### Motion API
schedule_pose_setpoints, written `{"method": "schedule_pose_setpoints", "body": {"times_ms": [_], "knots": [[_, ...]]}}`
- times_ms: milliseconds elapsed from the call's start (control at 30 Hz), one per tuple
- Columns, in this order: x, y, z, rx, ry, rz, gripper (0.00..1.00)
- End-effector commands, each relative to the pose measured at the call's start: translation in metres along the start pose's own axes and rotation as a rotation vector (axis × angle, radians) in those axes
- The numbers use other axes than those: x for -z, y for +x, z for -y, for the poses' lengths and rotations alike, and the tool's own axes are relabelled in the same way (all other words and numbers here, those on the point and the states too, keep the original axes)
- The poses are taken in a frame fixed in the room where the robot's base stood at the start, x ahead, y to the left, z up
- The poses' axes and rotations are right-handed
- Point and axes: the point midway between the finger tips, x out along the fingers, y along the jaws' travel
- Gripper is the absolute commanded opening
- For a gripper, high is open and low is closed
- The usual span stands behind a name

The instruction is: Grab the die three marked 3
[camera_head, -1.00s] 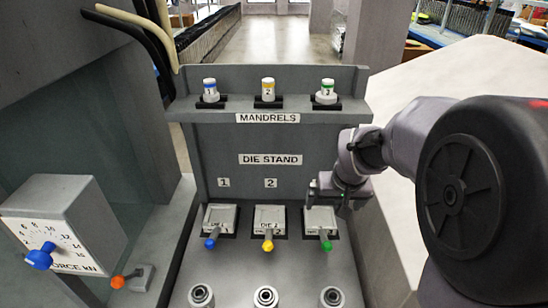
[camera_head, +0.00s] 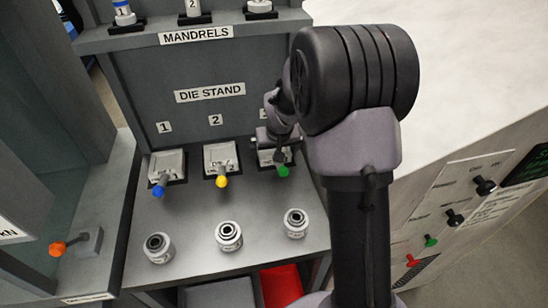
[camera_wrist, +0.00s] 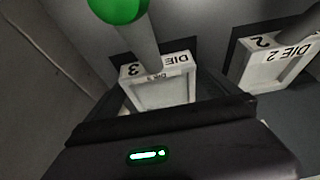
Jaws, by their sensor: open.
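Die three is a pale block (camera_head: 267,160) with a handle ending in a green knob (camera_head: 283,171), in the right-hand slot of the die stand. My gripper (camera_head: 275,137) is above and behind it and hides part of it. In the wrist view the die (camera_wrist: 160,92) shows the marks "DIE" and "3", with the green knob (camera_wrist: 118,8) at the top. My gripper's dark front edge lies just below the die there, overlapping its lower edge. My gripper is open, and nothing shows held in it. I cannot tell whether it touches the die.
Die two (camera_head: 219,156), with a yellow knob, and die one (camera_head: 166,165), with a blue knob, stand to the left. Several round metal fittings (camera_head: 229,236) sit in front. Mandrels (camera_head: 194,8) stand on the shelf above. A control panel (camera_head: 450,210) is at the right.

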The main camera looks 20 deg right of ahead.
Motion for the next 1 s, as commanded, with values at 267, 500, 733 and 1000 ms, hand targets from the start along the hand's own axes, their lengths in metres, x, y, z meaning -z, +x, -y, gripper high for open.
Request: {"method": "schedule_pose_setpoints", "body": {"times_ms": [267,500,733,1000], "knots": [[0.000,-0.002,0.000,0.000,0.001,0.001,0.69],[0.000,-0.002,0.000,0.000,0.001,0.001,0.21],[0.001,-0.003,0.000,0.000,0.001,-0.001,0.14],[0.009,-0.021,0.000,0.000,0.001,-0.002,0.14]]}}
